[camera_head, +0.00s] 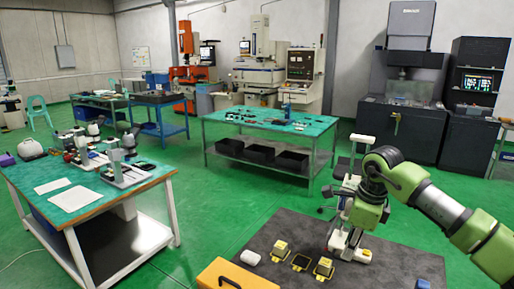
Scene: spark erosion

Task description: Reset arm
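My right arm, green with dark joints, comes in from the right and bends downward above the dark mat at the front. My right gripper (347,240) hangs at the end of this arm, over a white and grey fixture on the mat. The gripper and fixture overlap in the picture, so I cannot make out the fingertips, the gap between them, or whether they touch anything. My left gripper is not in view.
The dark mat (395,268) holds yellow-topped blocks (280,248), (324,267), a dark yellow-edged piece (300,262), a white item (250,258), an orange case (235,275) and a blue block (423,284). Green-topped benches (75,200), (270,125) stand beyond. Green floor (230,200) between them is clear.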

